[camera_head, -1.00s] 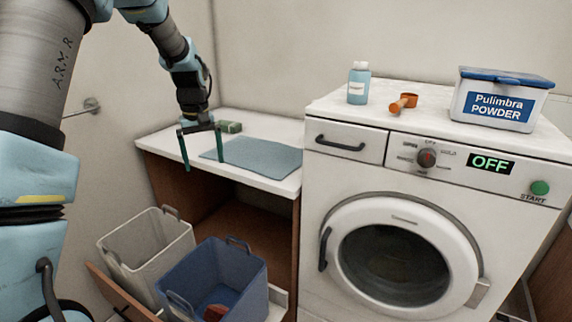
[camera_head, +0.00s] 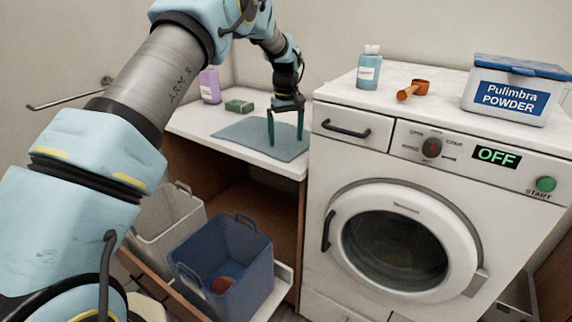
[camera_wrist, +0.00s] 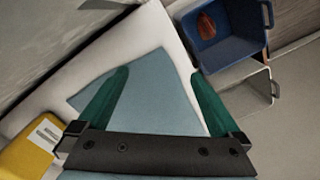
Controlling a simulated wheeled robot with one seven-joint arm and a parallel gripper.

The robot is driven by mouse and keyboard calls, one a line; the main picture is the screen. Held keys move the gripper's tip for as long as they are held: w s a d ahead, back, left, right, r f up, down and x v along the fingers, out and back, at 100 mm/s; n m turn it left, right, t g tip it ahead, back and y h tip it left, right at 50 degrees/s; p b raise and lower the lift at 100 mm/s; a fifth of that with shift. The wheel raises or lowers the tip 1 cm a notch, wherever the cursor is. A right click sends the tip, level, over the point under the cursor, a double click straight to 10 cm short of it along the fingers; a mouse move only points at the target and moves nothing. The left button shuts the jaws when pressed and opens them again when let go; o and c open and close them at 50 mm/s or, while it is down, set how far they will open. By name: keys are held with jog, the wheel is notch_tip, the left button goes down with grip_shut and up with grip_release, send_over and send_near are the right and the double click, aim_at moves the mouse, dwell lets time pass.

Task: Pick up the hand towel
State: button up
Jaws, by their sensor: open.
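The hand towel, a flat blue-grey cloth (camera_head: 240,134), lies on the white counter left of the washing machine. In the wrist view the cloth (camera_wrist: 155,100) fills the space between and beyond the fingers. My gripper (camera_head: 285,142) is over the right part of the cloth, pointing down, with its green fingers spread and nothing between them. In the wrist view my gripper (camera_wrist: 160,82) is open too. I cannot tell whether the fingertips touch the cloth.
A washing machine (camera_head: 335,205) stands right of the counter, with a blue bottle (camera_head: 369,70), an orange scoop (camera_head: 412,90) and a powder box (camera_head: 513,92) on top. A green sponge (camera_head: 239,106) and purple bottle (camera_head: 210,86) are behind the towel. Blue (camera_head: 245,280) and white (camera_head: 160,220) baskets are below.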

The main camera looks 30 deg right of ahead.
aim_at(285, 160)
jog(key=shift+f+b, duration=1.15)
jog(key=shift+f, duration=1.85)
jog(key=shift+f, duration=0.15)
jog(key=shift+c, duration=0.7)
jog(key=shift+a, duration=0.1)
jog(key=c, duration=1.4)
notch_tip(285, 160, up, 12)
jog(key=p, duration=0.7)
grip_shut()
